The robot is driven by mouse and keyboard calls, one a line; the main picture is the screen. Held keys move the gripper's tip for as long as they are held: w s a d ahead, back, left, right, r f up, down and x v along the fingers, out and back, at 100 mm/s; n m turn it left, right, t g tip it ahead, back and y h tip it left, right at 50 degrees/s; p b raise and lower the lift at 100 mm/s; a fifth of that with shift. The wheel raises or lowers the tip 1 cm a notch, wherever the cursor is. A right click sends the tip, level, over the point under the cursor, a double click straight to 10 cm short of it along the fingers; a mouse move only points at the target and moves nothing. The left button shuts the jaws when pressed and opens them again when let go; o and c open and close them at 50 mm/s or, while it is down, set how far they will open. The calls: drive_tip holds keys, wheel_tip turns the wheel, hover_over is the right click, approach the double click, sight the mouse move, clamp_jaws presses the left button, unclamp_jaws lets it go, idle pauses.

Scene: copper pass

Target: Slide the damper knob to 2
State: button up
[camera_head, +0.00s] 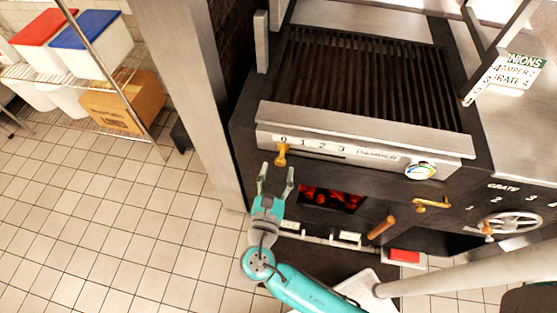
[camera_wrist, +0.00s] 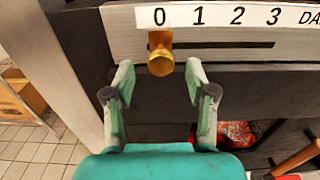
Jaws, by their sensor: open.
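The brass damper knob (camera_head: 282,154) sits at the left end of its slot, under the 0 of the damper scale (camera_head: 320,147). In the wrist view the knob (camera_wrist: 160,62) is just below the 0, and the scale (camera_wrist: 235,16) reads 0, 1, 2, 3 to the right. The dark slot (camera_wrist: 225,45) runs right from the knob to under the 3. My gripper (camera_head: 276,170) is open just in front of and below the knob. In the wrist view its two fingers (camera_wrist: 157,80) stand left and right of the knob, apart from it.
The grill grate (camera_head: 365,62) lies above the panel. A round gauge (camera_head: 420,171) is at the panel's right. Below are a glowing fire opening (camera_head: 333,197), a wooden handle (camera_head: 381,227) and a handwheel (camera_head: 510,222). A metal post (camera_head: 190,90) stands to the left.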

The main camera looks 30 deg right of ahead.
sight(280, 164)
drive_tip(key=shift+x, duration=1.95)
drive_tip(key=shift+d, duration=0.1)
clamp_jaws()
